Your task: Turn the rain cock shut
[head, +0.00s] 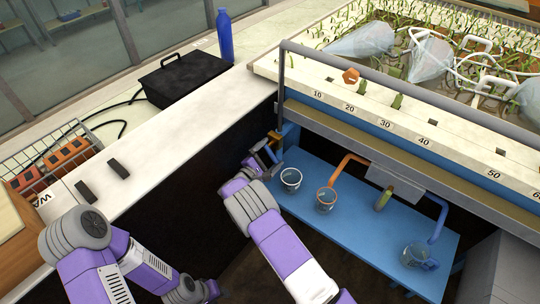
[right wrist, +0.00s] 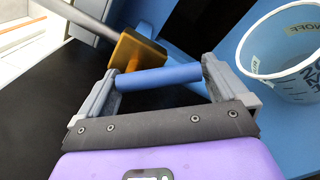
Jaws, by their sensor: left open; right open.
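A brass-coloured cock body (right wrist: 138,50) with a blue bar handle (right wrist: 160,79) sits at the end of a grey pipe in the right wrist view. I take it for the rain cock; no label on it is readable. In the head view its brass part (head: 277,135) is at the near left end of the flume. My right gripper (right wrist: 163,82) is open, with the blue handle lying across between its fingers. Whether the fingers touch it is unclear. My left gripper (head: 208,291) is low at the bottom of the head view, open and away from the cock.
An orange-rimmed pot (head: 326,208) and a clear jug (head: 416,256) share the blue shelf (head: 350,242). A white bench (head: 190,126) with a black case (head: 185,78) lies left. Dark open space is below.

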